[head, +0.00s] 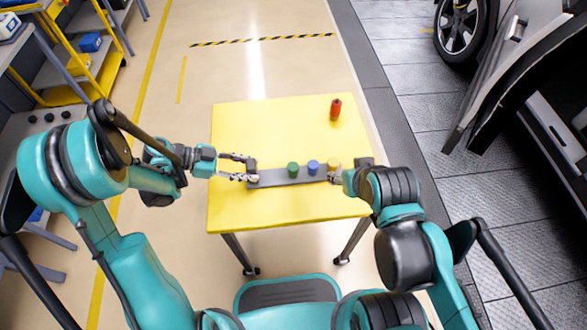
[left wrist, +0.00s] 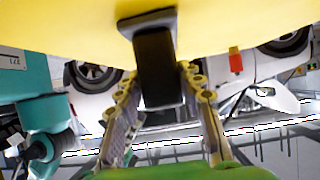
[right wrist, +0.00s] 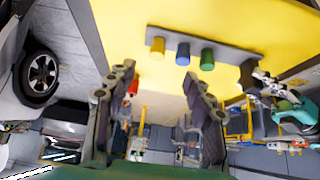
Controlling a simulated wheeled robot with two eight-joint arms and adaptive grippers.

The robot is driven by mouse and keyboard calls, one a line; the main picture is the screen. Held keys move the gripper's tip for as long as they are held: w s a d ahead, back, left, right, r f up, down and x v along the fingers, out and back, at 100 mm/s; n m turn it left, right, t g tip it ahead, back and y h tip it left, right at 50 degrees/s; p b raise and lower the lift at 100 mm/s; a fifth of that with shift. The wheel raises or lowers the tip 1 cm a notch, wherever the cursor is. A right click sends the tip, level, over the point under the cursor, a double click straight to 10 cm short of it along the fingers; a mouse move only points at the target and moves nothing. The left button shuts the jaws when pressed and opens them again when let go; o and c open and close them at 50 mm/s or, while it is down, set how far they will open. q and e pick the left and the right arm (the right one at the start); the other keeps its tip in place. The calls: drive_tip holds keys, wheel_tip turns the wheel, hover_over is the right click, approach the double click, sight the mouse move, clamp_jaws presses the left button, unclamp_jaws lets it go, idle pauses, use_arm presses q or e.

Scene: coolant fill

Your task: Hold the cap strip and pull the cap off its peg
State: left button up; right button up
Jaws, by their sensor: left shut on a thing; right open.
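A grey cap strip (head: 272,178) lies on the yellow table (head: 270,120). It carries a green cap (head: 293,169), a blue cap (head: 313,167) and a yellow cap (head: 333,164). My left gripper (head: 250,170) is shut on the dark block at the strip's left end, which shows between its fingers (left wrist: 160,78). My right gripper (right wrist: 157,76) is open and empty. In the right wrist view the yellow cap (right wrist: 157,47) lies just beyond its fingertips, roughly between them. In the head view the right fingertips are close to the yellow cap and partly hidden.
A red bottle (head: 335,109) stands towards the far right of the table. The rest of the tabletop behind the strip is clear. A vehicle with a wheel (head: 462,28) is at the right. Yellow shelving (head: 75,55) is at the far left.

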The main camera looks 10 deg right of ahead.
drive_tip(key=shift+o, duration=0.4)
drive_tip(key=m+g, duration=0.7)
drive_tip(key=m, duration=0.9)
hover_over(293, 166)
wheel_tip(293, 166, down, 12)
drive_tip(key=shift+f, duration=0.2)
drive_tip(key=shift+c, duration=0.4)
